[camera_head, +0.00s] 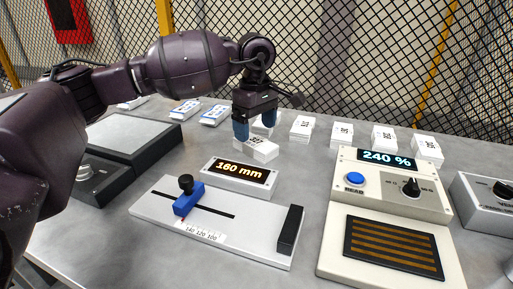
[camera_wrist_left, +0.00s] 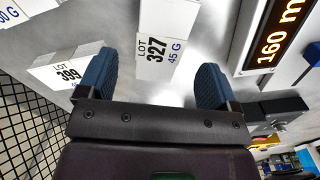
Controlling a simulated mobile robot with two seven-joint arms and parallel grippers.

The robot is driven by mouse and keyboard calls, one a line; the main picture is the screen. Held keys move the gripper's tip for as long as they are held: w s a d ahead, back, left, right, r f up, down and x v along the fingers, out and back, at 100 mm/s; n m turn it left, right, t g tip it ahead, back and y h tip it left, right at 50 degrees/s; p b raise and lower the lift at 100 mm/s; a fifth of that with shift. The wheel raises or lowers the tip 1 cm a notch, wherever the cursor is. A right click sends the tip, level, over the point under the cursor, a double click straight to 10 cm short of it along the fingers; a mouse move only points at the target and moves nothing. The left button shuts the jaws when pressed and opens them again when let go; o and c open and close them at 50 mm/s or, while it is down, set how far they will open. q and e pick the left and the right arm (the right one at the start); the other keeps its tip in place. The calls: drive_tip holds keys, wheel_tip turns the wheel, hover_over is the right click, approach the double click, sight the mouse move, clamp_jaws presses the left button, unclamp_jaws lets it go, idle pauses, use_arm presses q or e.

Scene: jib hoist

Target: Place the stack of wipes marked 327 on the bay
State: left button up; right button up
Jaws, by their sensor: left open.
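The stack of wipes marked 327 (camera_wrist_left: 158,38) is a white block with its printed label facing up. In the wrist view it lies ahead of my left gripper (camera_wrist_left: 155,82), between the lines of the two blue fingers, with nothing gripped. In the head view a white stack (camera_head: 264,153) sits just below my left gripper (camera_head: 256,130), behind the 160 mm display; its label is too small to read surely. The fingers are apart. A dark striped panel (camera_head: 393,248) lies on the cream reader; no bay is labelled, so I cannot tell which surface it is. My right gripper is not in view.
A stack marked 399 (camera_wrist_left: 68,72) lies beside the left finger in the wrist view. More white stacks (camera_head: 341,134) line the back of the table. A 160 mm display (camera_head: 240,178), a slide gauge (camera_head: 150,209) and a grey-topped platform (camera_head: 130,133) stand nearby. Mesh fencing is behind.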

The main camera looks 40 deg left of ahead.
sight(255, 141)
use_arm(q)
wheel_tip(255, 141, down, 4)
drive_tip(key=shift+a+f+b, duration=0.1)
drive_tip(key=shift+b, duration=0.45)
drive_tip(key=shift+f, duration=0.45)
drive_tip(key=shift+r, duration=0.2)
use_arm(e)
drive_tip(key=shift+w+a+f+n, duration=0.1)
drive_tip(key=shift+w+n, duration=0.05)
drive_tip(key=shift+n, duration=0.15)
use_arm(q)
drive_tip(key=c, duration=1)
drive_tip(key=shift+r, duration=0.55)
drive_tip(key=shift+c, duration=0.2)
wheel_tip(255, 141, up, 6)
drive_tip(key=shift+f+p, duration=0.25)
drive_tip(key=shift+p, duration=0.5)
wheel_tip(255, 141, up, 13)
drive_tip(key=p, duration=0.2)
drive_tip(key=shift+r, duration=0.2)
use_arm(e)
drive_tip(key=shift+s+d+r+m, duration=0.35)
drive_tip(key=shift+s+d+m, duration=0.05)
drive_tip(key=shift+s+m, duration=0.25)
